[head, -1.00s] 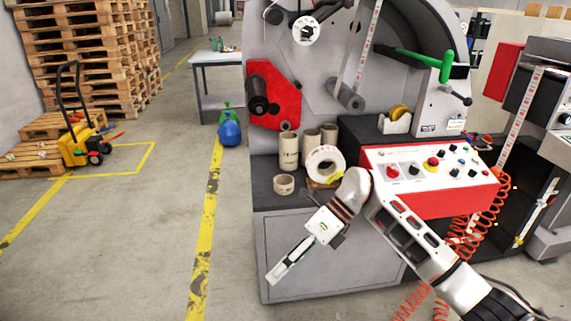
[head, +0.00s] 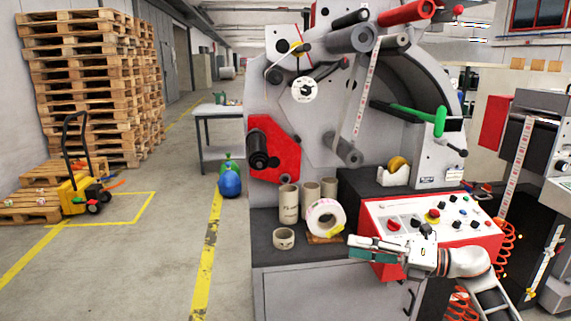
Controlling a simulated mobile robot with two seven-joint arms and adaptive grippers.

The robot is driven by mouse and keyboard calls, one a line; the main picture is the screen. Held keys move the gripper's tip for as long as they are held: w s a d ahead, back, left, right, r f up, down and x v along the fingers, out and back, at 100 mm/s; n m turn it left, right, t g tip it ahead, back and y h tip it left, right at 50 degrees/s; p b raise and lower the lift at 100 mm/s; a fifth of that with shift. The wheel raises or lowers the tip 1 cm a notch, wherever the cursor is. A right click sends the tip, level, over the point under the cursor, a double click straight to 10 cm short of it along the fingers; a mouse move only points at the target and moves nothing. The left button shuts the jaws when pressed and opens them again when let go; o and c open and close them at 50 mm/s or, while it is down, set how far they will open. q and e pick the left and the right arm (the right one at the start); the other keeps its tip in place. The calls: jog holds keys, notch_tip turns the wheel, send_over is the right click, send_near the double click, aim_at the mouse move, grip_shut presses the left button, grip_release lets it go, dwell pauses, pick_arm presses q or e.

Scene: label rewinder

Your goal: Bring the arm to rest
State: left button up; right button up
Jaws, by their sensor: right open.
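My right arm enters from the lower right. Its wrist bends so that the gripper (head: 358,248) points left, in front of the lower edge of the red and white control panel (head: 425,228) of the rewinder. The jaws look open and nothing shows between them. Contact with the panel cannot be made out from this angle. My left gripper is out of view.
The label rewinder (head: 310,280) fills the middle. Cardboard cores (head: 289,205) and a white label roll (head: 325,217) stand on its shelf, left of my gripper. Coiled orange hoses (head: 507,240) hang at right.

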jog(key=w+d+r+m+t, duration=0.6)
jog(key=w+r+m+t, duration=0.15)
jog(key=r, duration=0.25)
jog(key=w+d+r+m+t+h, duration=0.2)
jog(key=w+d+m+t+h, duration=0.3)
jog(key=d+m+t+h, duration=0.6)
jog(key=w+d+f+m+g+h, duration=0.4)
jog(key=d+f+m+g+h, duration=0.45)
jog(key=m, duration=0.75)
jog(key=s+a+f+g+y, duration=0.1)
jog(key=s+a+f, duration=0.3)
jog(key=s+f, duration=0.45)
jog(key=s+a+f+n+y, duration=0.15)
jog(key=s+a+f, duration=0.35)
jog(key=f, duration=0.6)
jog(key=s+a+f+g+y, duration=0.15)
jog(key=s+a+f, duration=0.25)
jog(key=s+f, duration=0.4)
jog(key=s+a+f+g, duration=0.1)
jog(key=s+a+f, duration=0.2)
jog(key=s, duration=0.5)
jog(key=s+a+f+m+g+y, duration=0.1)
jog(key=s+a+f, duration=0.3)
jog(key=s, duration=0.5)
jog(key=s+a+f+g+y, duration=0.1)
jog(key=s+a+f, duration=0.2)
jog(key=s, duration=0.6)
jog(key=shift+s+a+f, duration=0.2)
jog(key=shift+a+f, duration=0.1)
jog(key=shift+f, duration=0.3)
